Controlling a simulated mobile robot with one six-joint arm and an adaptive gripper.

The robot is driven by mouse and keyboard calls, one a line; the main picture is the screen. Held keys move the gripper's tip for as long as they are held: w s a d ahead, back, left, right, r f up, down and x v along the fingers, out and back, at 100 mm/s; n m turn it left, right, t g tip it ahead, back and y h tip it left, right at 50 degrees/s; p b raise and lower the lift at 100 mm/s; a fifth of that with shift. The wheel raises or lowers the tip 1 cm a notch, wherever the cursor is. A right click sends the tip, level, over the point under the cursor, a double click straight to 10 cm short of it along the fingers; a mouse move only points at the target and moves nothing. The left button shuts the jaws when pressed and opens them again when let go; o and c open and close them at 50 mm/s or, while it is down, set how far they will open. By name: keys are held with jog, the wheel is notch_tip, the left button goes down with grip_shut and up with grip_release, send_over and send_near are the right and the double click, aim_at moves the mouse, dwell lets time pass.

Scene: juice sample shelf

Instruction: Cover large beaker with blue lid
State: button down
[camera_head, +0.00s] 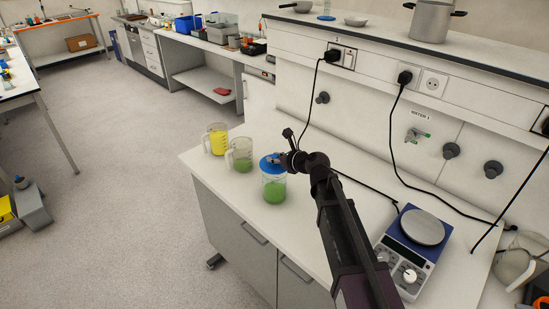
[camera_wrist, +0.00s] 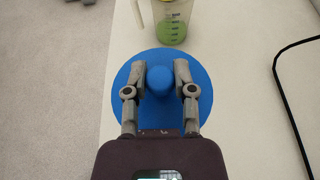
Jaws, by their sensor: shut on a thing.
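A large clear beaker (camera_head: 274,189) with green liquid stands upright on the white bench. The blue lid (camera_head: 268,163) shows at the top of this beaker, and I cannot tell whether it rests on the rim or hangs just above it. My gripper (camera_head: 286,160) is at the lid's knob. In the wrist view, the lid (camera_wrist: 122,77) is a wide blue disc, and my gripper's fingers (camera_wrist: 160,75) are shut on its round knob. The disc hides whatever is directly beneath it.
A jug with green liquid (camera_head: 239,155) and a jug with yellow liquid (camera_head: 215,139) stand behind the beaker to the left. A blue scale (camera_head: 417,240) sits at the right. Black cables hang along the wall. The bench's left edge is close to the beaker.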

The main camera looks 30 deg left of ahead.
aim_at(277, 165)
jog(key=shift+f+b, duration=0.65)
jog(key=shift+f, duration=0.3)
jog(key=shift+f+b, duration=0.6)
jog(key=shift+b, duration=0.05)
jog(key=shift+c, duration=1.8)
grip_release()
jog(key=shift+r, duration=0.15)
